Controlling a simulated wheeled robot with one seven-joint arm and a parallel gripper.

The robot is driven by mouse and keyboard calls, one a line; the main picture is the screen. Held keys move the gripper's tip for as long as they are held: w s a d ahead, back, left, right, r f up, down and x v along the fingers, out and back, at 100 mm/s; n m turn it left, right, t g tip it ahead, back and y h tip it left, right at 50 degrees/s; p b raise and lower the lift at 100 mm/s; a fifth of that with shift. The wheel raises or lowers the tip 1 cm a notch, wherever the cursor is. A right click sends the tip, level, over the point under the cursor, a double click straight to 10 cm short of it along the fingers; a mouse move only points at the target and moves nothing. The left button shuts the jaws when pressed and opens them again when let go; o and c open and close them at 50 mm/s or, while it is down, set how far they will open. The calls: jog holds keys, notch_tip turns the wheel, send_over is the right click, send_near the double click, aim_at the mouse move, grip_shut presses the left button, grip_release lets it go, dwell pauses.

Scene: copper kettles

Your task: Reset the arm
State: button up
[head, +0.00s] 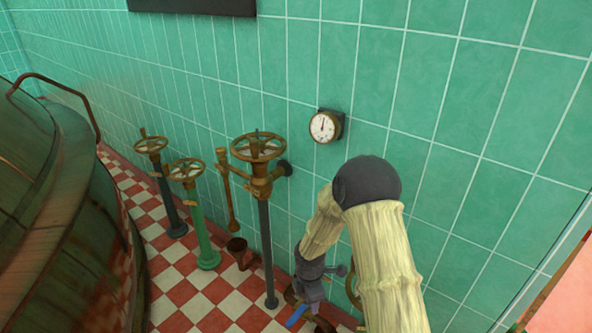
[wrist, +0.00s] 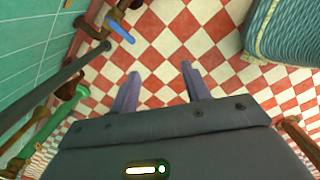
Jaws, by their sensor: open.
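My gripper (wrist: 160,71) is open in the wrist view, its two grey-purple fingers apart with only the checkered floor between and beyond them. In the head view my arm bends down at the lower middle right. The grey end of my arm (head: 310,275) hangs low near the green wall, beside the dark pipe of the largest handwheel valve. The fingertips cannot be made out clearly there. A blue lever handle (head: 297,317) shows just below it; it also shows at the top of the wrist view (wrist: 119,30), apart from the fingers.
Several brass handwheels, including the largest (head: 257,147), stand on pipes along the wall. A round gauge (head: 323,127) is on the tiles. A big copper kettle (head: 60,220) fills the left. A woven teal object (wrist: 285,35) stands at the wrist view's upper right. Open floor lies between.

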jog(key=s+d+r+m+t, duration=0.1)
jog(key=s+d+r+m, duration=0.5)
jog(key=s+r+m, duration=0.35)
jog(key=s+d+r+m+t, duration=0.1)
jog(key=s+d+r+m, duration=0.5)
jog(key=r+m, duration=0.6)
jog(key=s+f+b+x, duration=0.1)
jog(key=s+b+x, duration=0.1)
jog(key=b+x, duration=0.85)
jog(key=w+p+v, duration=0.2)
jog(key=p+v, duration=1)
jog(key=w+r+p+v, duration=0.1)
jog(key=w+p+v, duration=0.2)
jog(key=p+v, duration=0.8)
jog(key=w+d+r+p+v, duration=0.1)
jog(key=w+p+v, duration=0.2)
jog(key=p+v, duration=0.9)
jog(key=shift+s+a+r+p, duration=0.2)
jog(key=shift+a+r+p, duration=0.1)
jog(key=shift+p, duration=0.5)
